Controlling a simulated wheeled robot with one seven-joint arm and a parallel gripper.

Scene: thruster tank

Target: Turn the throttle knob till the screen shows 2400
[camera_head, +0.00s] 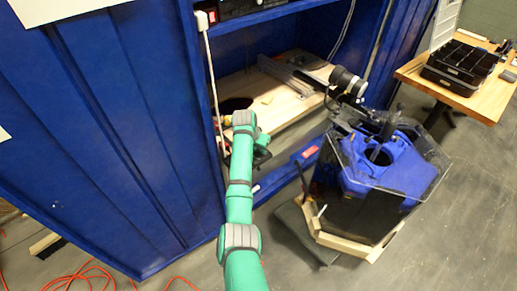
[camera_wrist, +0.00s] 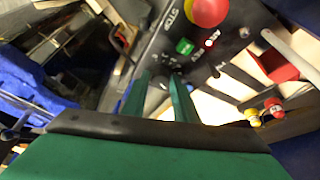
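A black control panel (camera_wrist: 160,48) shows in the wrist view, with STOP lettering and a red mushroom button (camera_wrist: 207,11). A dark round knob (camera_wrist: 159,83) shows between the tips of my gripper (camera_wrist: 162,88). The fingers are apart, one on each side of it; contact is not clear. In the head view my gripper (camera_head: 262,153) is low inside the blue cabinet's opening, and the panel is mostly hidden by my arm.
The blue cabinet (camera_head: 105,140) frames the opening around a wooden shelf (camera_head: 285,100). The thruster tank (camera_head: 375,195) stands to the right on a wooden frame. A wooden table (camera_head: 465,98) with a black case is at far right. Red and yellow connectors (camera_wrist: 272,105) lie right of the panel.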

